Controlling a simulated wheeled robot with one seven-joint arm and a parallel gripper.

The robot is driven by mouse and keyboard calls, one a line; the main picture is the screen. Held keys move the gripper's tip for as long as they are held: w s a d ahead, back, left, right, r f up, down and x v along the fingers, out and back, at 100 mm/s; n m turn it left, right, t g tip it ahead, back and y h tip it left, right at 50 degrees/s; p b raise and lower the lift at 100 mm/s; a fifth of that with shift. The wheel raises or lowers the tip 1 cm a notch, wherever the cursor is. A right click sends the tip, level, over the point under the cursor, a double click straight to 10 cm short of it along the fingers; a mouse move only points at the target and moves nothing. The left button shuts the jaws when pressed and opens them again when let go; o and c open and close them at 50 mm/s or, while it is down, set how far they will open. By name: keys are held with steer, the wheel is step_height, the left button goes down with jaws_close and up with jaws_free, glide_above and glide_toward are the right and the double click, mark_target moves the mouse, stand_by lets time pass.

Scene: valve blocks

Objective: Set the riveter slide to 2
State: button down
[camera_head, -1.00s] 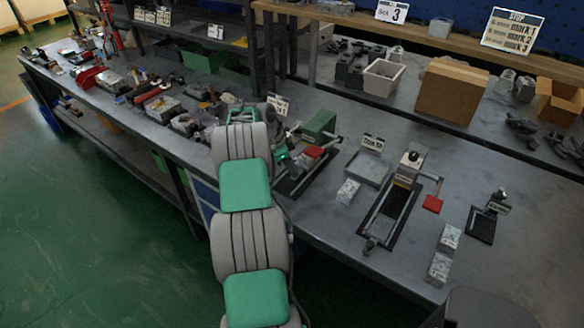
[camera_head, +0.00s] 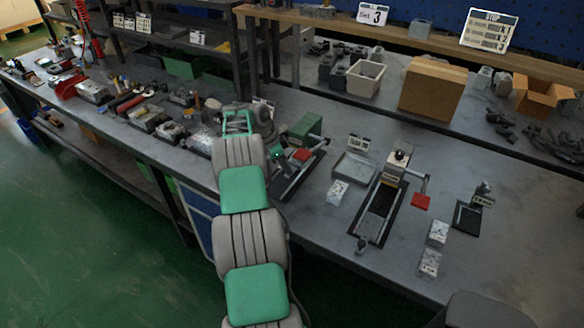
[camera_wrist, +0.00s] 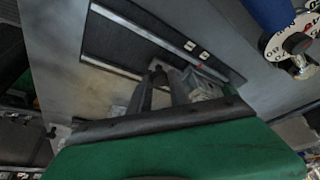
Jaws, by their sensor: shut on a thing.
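My gripper (camera_wrist: 160,88) is shut on a small dark knob (camera_wrist: 157,73) on a long black plate (camera_wrist: 118,45) with a pale rail in the wrist view. Two small white marks (camera_wrist: 197,49) lie on the plate; I cannot read them as numbers. In the head view my gripper (camera_head: 280,157) is at the near left side of a bench device with a green block (camera_head: 305,129) and a red pad (camera_head: 301,155). My arm hides part of that device. I take this as the riveter, but its name is not legible.
A second device with a black track (camera_head: 378,212) and red pad (camera_head: 421,201) stands to the right, with a shallow grey tray (camera_head: 354,167) between. In the wrist view a blue handle with a numbered dial (camera_wrist: 291,37) is at upper right. Cardboard boxes (camera_head: 432,89) stand behind.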

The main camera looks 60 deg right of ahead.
steer(key=shift+d+r, duration=0.15)
steer(key=shift+d, duration=0.05)
steer(key=c, duration=1.4)
jaws_free()
steer(key=shift+d, duration=0.1)
steer(key=shift+c, duration=0.2)
steer(key=shift+o, duration=1)
steer(key=v, duration=0.7)
steer(key=shift+a+r, duration=0.25)
steer(key=shift+w, duration=0.15)
